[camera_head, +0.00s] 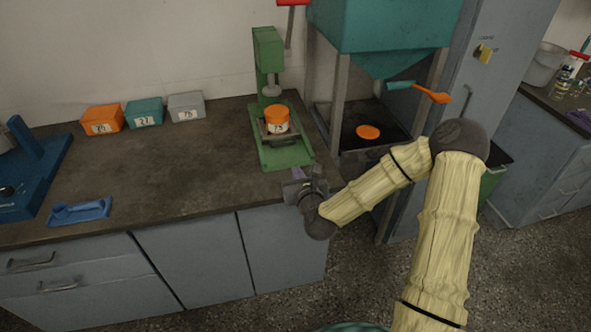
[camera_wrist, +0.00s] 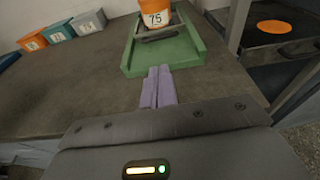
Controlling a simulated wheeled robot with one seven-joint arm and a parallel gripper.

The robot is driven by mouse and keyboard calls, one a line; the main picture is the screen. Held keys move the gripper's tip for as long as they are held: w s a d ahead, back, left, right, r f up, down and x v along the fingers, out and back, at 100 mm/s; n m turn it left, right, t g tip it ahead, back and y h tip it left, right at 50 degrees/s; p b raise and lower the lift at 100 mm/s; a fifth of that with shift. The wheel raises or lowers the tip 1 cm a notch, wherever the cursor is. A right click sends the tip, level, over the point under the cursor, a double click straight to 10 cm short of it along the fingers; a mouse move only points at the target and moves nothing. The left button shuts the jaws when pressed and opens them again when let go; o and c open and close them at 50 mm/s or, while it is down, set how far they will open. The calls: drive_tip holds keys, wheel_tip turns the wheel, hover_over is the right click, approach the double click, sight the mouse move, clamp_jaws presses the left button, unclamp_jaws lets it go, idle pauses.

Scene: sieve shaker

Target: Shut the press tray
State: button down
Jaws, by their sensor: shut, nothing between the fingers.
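The green press (camera_head: 268,60) stands on the counter in the head view, with its tray (camera_head: 278,136) in its base. An orange container marked 75 (camera_head: 277,120) sits on the tray, below the press ram. In the wrist view the tray's dark front edge (camera_wrist: 160,36) shows under the orange container (camera_wrist: 154,15), inside the green base (camera_wrist: 165,55). My gripper (camera_head: 291,188) is at the counter's front edge, just in front of the base. Its purple fingers (camera_wrist: 159,75) are together, empty, and point toward the tray. I cannot tell whether the fingertips touch the base.
Orange (camera_head: 102,119), teal (camera_head: 145,112) and grey (camera_head: 186,106) bins stand along the wall. A blue scoop (camera_head: 80,211) lies at the left. A teal hopper (camera_head: 380,35) on a metal frame stands right of the press. The counter's middle (camera_head: 170,165) is clear.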

drive_tip(key=shift+s+a+f+n, duration=0.15)
drive_tip(key=shift+a+n, duration=0.15)
drive_tip(key=shift+n, duration=0.3)
drive_tip(key=s+f+n+g+y, duration=0.1)
drive_tip(key=s+f+n+g, duration=0.15)
drive_tip(key=n, duration=0.55)
drive_tip(key=s+f+n+g, duration=0.1)
drive_tip(key=s+n+g, duration=0.3)
drive_tip(key=n, duration=0.5)
drive_tip(key=s+d+r+n+g+h, duration=0.2)
drive_tip(key=s+d+r+n+g, duration=0.1)
drive_tip(key=s+n, duration=0.4)
drive_tip(key=s+d+r+n+g+h, duration=0.1)
drive_tip(key=s+d+r+n+g, duration=0.2)
drive_tip(key=s+d+n, duration=0.4)
drive_tip(key=s+r+n, duration=0.1)
drive_tip(key=s, duration=0.2)
drive_tip(key=shift+s+d+r+n+h, duration=0.15)
drive_tip(key=shift+d+r+n+h, duration=0.15)
drive_tip(key=shift+r+h, duration=0.1)
